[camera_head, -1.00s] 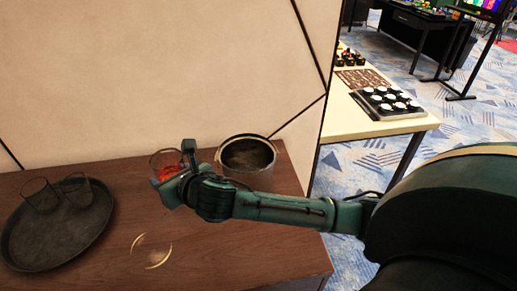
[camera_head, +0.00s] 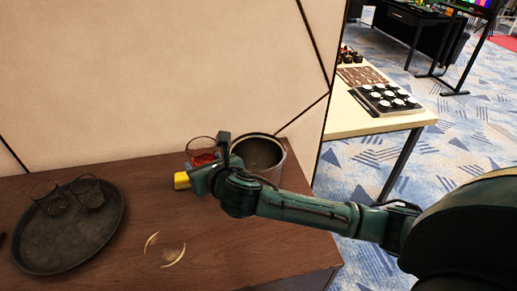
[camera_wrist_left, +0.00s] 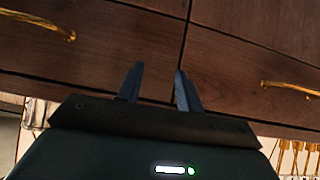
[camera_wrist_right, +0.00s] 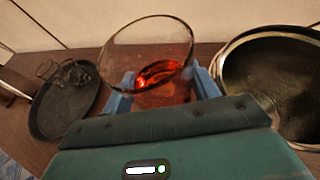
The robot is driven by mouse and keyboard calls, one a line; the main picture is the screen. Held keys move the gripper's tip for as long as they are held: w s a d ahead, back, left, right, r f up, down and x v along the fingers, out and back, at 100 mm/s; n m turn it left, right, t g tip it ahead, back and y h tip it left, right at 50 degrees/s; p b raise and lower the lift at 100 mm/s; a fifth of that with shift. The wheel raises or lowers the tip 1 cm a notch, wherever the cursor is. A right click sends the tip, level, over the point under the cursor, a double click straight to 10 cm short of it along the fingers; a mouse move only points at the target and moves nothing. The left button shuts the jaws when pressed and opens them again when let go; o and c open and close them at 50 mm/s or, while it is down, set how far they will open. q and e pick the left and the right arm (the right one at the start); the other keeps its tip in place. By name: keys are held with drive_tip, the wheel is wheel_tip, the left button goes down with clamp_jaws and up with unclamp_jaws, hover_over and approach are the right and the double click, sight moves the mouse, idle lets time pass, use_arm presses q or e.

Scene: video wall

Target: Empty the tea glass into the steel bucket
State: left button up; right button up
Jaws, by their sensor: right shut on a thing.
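The tea glass (camera_head: 203,158) is clear, with red-orange tea low inside it. My right gripper (camera_head: 209,166) is shut on it, and in the right wrist view the glass (camera_wrist_right: 147,50) stands between the two fingers (camera_wrist_right: 163,92). The glass is left of the steel bucket (camera_head: 282,172), close to its rim and not over its opening. The bucket (camera_wrist_right: 226,62) is at the right in the right wrist view, its inside dark. My left gripper (camera_wrist_left: 158,72) is open and empty in front of wooden drawers, outside the head view.
A round dark tray (camera_head: 60,258) with clear glasses (camera_head: 90,193) is on the left of the wooden table (camera_head: 240,240). A yellow patch (camera_head: 181,180) shows beside my right gripper. A wall panel (camera_head: 150,70) rises behind. Drawers with gold handles (camera_wrist_left: 290,88) face my left gripper.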

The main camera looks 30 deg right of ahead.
drive_tip(key=shift+r, duration=0.1)
drive_tip(key=shift+d+r+m+y, duration=0.25)
drive_tip(key=shift+r+m, duration=0.1)
drive_tip(key=shift+r, duration=0.2)
drive_tip(key=shift+d+r+m+y, duration=0.25)
drive_tip(key=shift+r+m, duration=0.1)
drive_tip(key=shift+r, duration=0.2)
use_arm(q)
drive_tip(key=b, duration=0.2)
drive_tip(key=d+f+b, duration=0.1)
drive_tip(key=b, duration=0.2)
drive_tip(key=shift+w+d+f+t+h, duration=0.2)
drive_tip(key=shift+w+t+h, duration=0.1)
drive_tip(key=shift+t, duration=0.1)
use_arm(e)
drive_tip(key=d+r+m+y, duration=0.1)
drive_tip(key=m, duration=0.1)
drive_tip(key=d+r+m+t+y, duration=0.1)
drive_tip(key=m, duration=0.1)
drive_tip(key=d+r+m+y, duration=0.1)
drive_tip(key=m, duration=0.2)
drive_tip(key=shift+d+r+t+y, duration=0.1)
drive_tip(key=shift+r+t+y, duration=0.05)
drive_tip(key=shift+t+y, duration=0.25)
